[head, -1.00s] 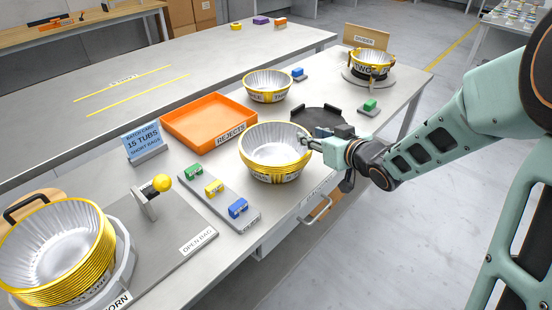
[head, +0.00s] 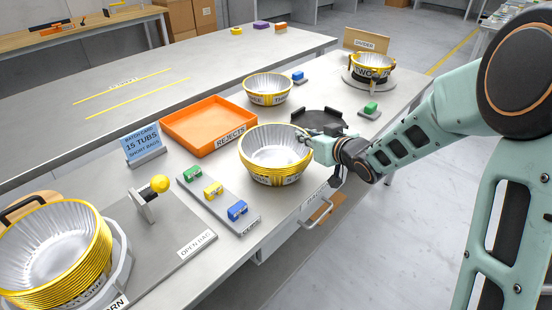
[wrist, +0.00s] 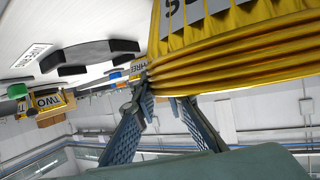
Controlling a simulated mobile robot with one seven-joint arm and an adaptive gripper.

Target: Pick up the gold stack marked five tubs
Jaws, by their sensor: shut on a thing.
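The gold stack (head: 258,172) of nested tubs, silvery inside, stands upright near the front edge of the bench in the head view. Its front label is too small to read there. In the wrist view the gold stack (wrist: 235,52) fills the upper right, with only part of its label showing. My gripper (head: 306,138) is at the stack's right rim, shut on its edge. The wrist view shows my gripper's fingers (wrist: 166,100) against the ridged gold rims; the exact contact is partly hidden. I cannot see any gap under the stack.
An orange rejects tray (head: 205,122) lies behind left. A black round stand (head: 320,117) is right behind my gripper. A smaller gold stack (head: 268,90) and one on a round base (head: 372,70) stand farther back. A large stack (head: 55,255) is front left.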

